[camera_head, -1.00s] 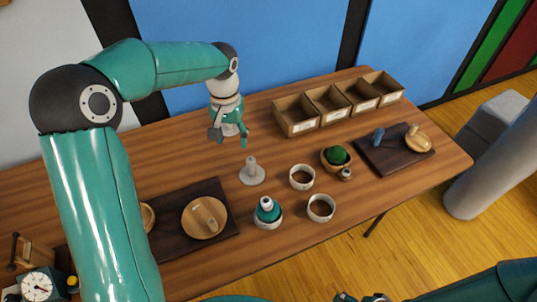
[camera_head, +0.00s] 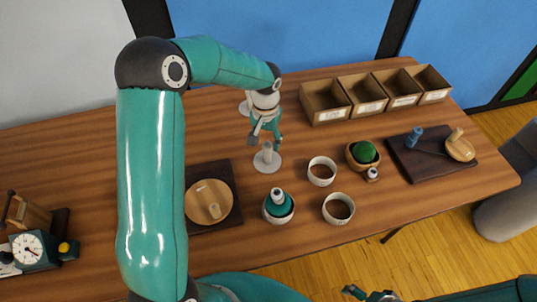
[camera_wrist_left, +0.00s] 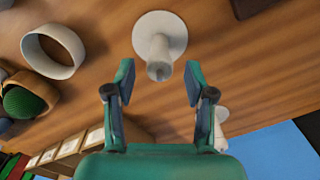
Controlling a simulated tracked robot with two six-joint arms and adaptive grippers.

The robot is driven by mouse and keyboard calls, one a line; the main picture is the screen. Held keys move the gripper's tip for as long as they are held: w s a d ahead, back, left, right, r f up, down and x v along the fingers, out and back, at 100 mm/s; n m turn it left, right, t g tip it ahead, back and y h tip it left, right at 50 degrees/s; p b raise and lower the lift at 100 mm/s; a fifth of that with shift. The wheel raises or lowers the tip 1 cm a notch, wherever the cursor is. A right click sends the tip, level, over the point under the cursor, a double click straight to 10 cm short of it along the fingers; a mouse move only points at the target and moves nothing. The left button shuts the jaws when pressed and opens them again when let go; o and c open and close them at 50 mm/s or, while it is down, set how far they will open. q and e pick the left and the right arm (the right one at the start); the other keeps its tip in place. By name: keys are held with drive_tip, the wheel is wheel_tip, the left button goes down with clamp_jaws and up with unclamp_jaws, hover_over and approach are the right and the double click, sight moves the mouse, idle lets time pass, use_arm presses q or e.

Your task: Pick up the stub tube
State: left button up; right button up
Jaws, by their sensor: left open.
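A pale upright tube-like piece (camera_head: 268,152) stands on a round white base on the wooden table; I take it for the stub tube. In the left wrist view the tube (camera_wrist_left: 160,60) points toward the camera, between and just beyond the fingertips. My left gripper (camera_head: 266,144) is open above it, one finger to each side, with no contact that I can make out. The same gripper fills the bottom of the wrist view (camera_wrist_left: 159,72). My right gripper (camera_head: 368,294) shows only partly at the bottom edge; its jaws are unclear.
A second white base (camera_head: 245,108) stands behind the gripper. Open boxes (camera_head: 326,103) line the back. A dark mat (camera_head: 230,175) lies front left.

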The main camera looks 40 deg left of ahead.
sight(266, 147)
use_arm(q)
wheel_tip(266, 147, down, 3)
drive_tip(key=shift+r, duration=0.2)
drive_tip(key=shift+f+p, duration=0.4)
drive_tip(key=shift+f, duration=0.2)
drive_tip(key=f+p, duration=0.1)
drive_tip(key=f, duration=0.3)
drive_tip(key=shift+w, duration=0.2)
drive_tip(key=c, duration=0.8)
